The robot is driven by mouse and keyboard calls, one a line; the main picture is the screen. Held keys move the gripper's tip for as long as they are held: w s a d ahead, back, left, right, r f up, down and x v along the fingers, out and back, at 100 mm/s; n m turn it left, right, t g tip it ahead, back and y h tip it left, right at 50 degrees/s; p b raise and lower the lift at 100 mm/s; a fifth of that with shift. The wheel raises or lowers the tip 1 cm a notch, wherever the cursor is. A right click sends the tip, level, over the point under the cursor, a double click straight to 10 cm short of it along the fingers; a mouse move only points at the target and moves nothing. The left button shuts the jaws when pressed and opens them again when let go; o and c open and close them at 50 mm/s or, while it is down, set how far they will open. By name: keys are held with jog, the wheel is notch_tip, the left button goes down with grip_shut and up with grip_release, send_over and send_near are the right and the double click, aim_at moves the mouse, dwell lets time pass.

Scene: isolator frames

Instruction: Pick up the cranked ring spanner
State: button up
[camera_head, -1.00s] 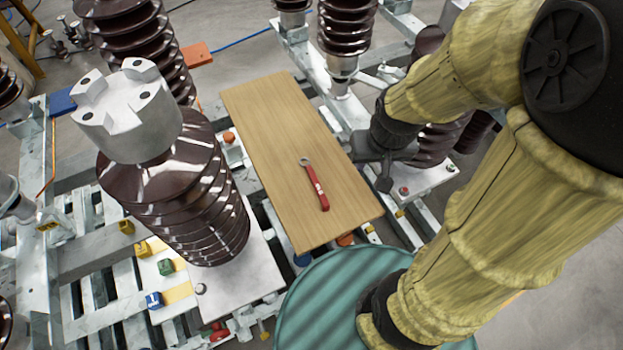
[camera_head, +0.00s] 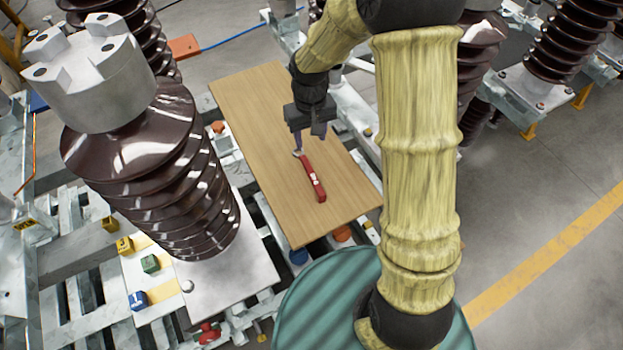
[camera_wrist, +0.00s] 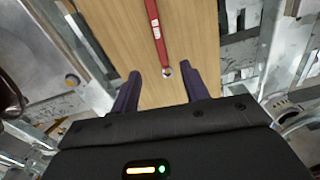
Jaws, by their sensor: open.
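The cranked ring spanner (camera_head: 314,181) has a red handle with white marks and a metal ring end. It lies on a wooden board (camera_head: 249,116), its ring end toward the back and partly hidden by my gripper in the head view. My gripper (camera_head: 302,150) is above the board at the ring end, fingers pointing down. In the wrist view the spanner (camera_wrist: 155,27) runs down from the top edge, and its ring lies between the two purple fingers of my open gripper (camera_wrist: 162,80). No contact between fingers and spanner shows.
A large brown ribbed insulator (camera_head: 160,170) with a grey metal cap stands left of the board. More insulators (camera_head: 565,40) stand behind and to the right. Small coloured blocks (camera_head: 150,263) sit on the frame at the lower left. Most of the board is bare.

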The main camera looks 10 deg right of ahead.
jog(key=shift+a, duration=0.1)
jog(key=shift+f, duration=0.1)
send_near(311, 172)
jog(key=f, duration=0.5)
jog(key=shift+s+a+f, duration=0.15)
jog(key=shift+a, duration=0.05)
jog(key=shift+p, duration=0.3)
jog(key=shift+d+f+p, duration=0.15)
jog(key=shift+f+p, duration=0.25)
jog(key=shift+f, duration=2.2)
